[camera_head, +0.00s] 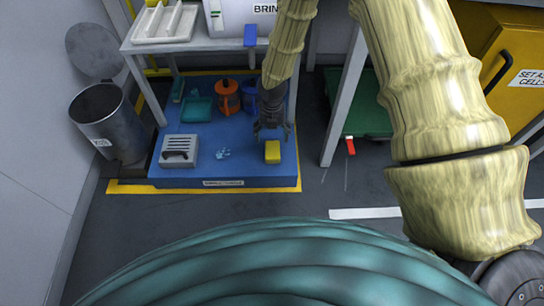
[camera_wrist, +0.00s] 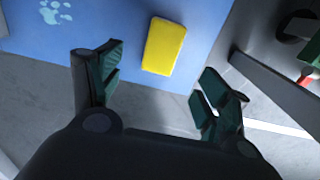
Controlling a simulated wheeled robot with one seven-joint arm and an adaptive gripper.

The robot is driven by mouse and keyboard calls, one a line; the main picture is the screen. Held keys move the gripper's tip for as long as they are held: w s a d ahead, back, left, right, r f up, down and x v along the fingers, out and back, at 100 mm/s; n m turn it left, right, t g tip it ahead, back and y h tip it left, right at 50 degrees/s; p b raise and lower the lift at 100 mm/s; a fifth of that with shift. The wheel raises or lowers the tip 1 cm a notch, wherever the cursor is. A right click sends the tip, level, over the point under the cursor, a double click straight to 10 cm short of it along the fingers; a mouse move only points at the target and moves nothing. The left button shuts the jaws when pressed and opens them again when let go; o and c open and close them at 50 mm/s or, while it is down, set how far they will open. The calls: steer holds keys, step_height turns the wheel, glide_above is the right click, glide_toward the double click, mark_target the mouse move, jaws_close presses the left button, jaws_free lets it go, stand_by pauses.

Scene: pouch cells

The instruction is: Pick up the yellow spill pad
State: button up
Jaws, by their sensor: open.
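The yellow spill pad (camera_head: 272,151) is a small block lying on the blue platform (camera_head: 222,183) near its right front corner. In the wrist view the yellow spill pad (camera_wrist: 164,46) lies ahead of my fingertips, between their lines and a little tilted. My gripper (camera_head: 270,130) hangs just behind the pad in the head view. In the wrist view my gripper (camera_wrist: 160,75) is open and empty, with its two dark green fingers spread apart. The pad is fully visible and apart from the fingers.
A grey slotted box (camera_head: 180,150), a pale blue splash or glove-like shape (camera_head: 222,154), a teal dustpan (camera_head: 197,110) and an orange bucket (camera_head: 227,97) share the platform. A table leg (camera_head: 345,100) stands to the right. A grey bin (camera_head: 107,118) stands left.

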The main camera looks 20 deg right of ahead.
mark_target(273, 149)
step_height(273, 149, down, 6)
steer(key=b, duration=0.2)
steer(key=shift+r+b, duration=0.15)
steer(key=shift+b, duration=0.25)
steer(key=shift+w+d+f+b, duration=0.15)
steer(key=shift+f+b, duration=1.95)
steer(key=shift+f, duration=0.5)
steer(key=c, duration=1)
steer(key=shift+r, duration=0.2)
